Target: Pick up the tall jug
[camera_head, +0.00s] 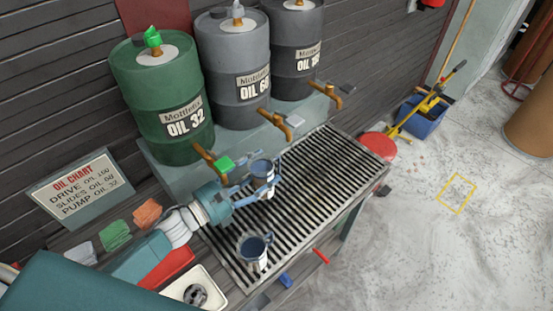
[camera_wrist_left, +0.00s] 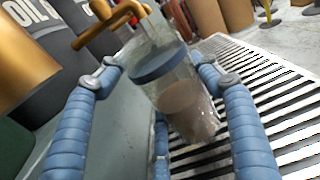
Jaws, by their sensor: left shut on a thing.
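The tall jug (camera_head: 263,167) is a narrow clear vessel with a blue rim, upright at the grate under the taps. In the left wrist view the jug (camera_wrist_left: 185,100) stands between the two blue padded fingers, and its lower part looks brownish. My left gripper (camera_head: 257,187) is shut on the jug; in the wrist view the gripper (camera_wrist_left: 160,84) has a finger on either side of it. Whether the jug's base touches the grate is hard to tell. My right gripper is not in view.
A second, wider jug (camera_head: 254,249) stands on the slatted grate (camera_head: 325,160) nearer the front. Green (camera_head: 165,100) and grey oil drums (camera_head: 232,70) with brass taps (camera_head: 272,122) stand behind. The right part of the grate is clear.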

